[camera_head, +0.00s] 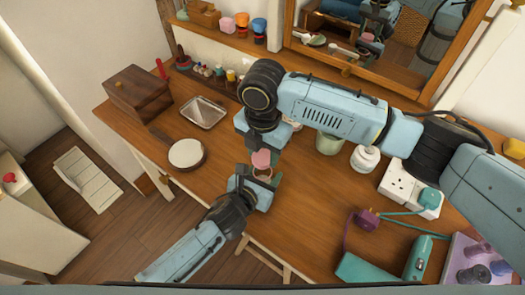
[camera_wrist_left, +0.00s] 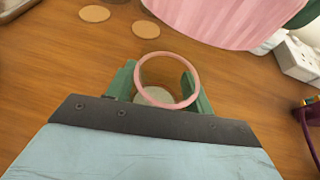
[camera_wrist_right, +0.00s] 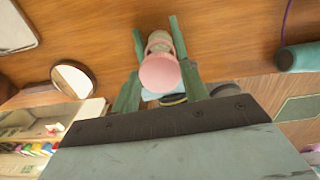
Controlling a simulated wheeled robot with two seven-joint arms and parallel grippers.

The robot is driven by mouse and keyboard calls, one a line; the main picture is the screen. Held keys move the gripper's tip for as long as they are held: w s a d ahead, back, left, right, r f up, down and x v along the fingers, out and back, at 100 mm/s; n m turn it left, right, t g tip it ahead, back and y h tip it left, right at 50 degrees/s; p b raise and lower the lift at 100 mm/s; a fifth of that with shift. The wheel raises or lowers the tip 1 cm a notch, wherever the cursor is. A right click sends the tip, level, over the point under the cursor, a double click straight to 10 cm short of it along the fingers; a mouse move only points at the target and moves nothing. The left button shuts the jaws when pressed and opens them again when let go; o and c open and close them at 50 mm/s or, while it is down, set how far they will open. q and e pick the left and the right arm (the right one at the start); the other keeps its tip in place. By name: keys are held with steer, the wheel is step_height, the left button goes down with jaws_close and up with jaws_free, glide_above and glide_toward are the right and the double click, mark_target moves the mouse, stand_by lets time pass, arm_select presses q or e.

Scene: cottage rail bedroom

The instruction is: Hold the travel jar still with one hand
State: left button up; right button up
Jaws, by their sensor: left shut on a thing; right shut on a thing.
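The travel jar is a small clear jar with a pink rim (camera_wrist_left: 168,55), open at the top, with something pale inside. My left gripper (camera_head: 262,182) is shut around its sides low over the table; the left wrist view shows one green finger on each side. My right gripper (camera_head: 263,143) is shut on a pink round-ended piece (camera_wrist_right: 160,73), just above the jar in the head view. The pink piece looms large at the top of the left wrist view (camera_wrist_left: 225,18), apart from the jar's rim. I cannot tell whether it is the jar's lid.
The wooden table (camera_head: 215,180) holds a round white-topped dish (camera_head: 187,153), a metal tray (camera_head: 203,112) and a wooden box (camera_head: 138,92) at left. A white jar (camera_head: 365,158), a socket block (camera_head: 400,185) and a teal hair tool (camera_head: 418,257) stand right.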

mark_target(263, 156)
steer(key=shift+f, duration=0.75)
steer(key=shift+f, duration=0.1)
steer(key=shift+f, duration=0.8)
steer(key=shift+f, duration=0.55)
steer(key=m, duration=0.6)
steer(key=o, duration=1)
steer(key=shift+c, duration=0.2)
